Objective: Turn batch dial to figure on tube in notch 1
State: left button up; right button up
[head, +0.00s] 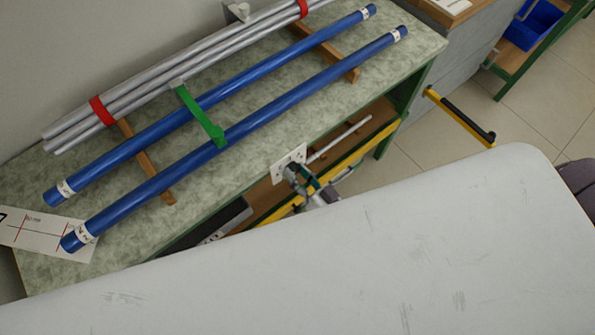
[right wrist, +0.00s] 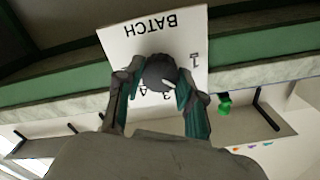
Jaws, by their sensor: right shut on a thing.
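The batch dial's white plate (head: 289,163) is on the front of the green-framed bench. In the right wrist view the plate (right wrist: 120,45) shows BATCH upside down and several partly hidden figures. My right gripper (head: 304,180) is shut on the dark round knob (right wrist: 160,70), a finger on each side; a white mark shows on the knob. I cannot tell which figure it points to. Two blue tubes, the far one (head: 215,100) and the near one (head: 270,115), lie across wooden bars. Their white end labels (head: 65,189) are too small to read. My left gripper is out of view.
Silver rods (head: 170,90) bound with red bands lie behind the tubes. A green strip (head: 200,116) crosses the tubes. A white card (head: 40,233) lies at the bench's left end. A yellow-and-black handle (head: 460,116) juts out at right. A blue bin (head: 530,24) stands farther back.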

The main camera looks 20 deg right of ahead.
dwell(0.5)
jog(key=o, duration=1.1)
jog(key=shift+o, duration=0.2)
jog(key=v, duration=1.2)
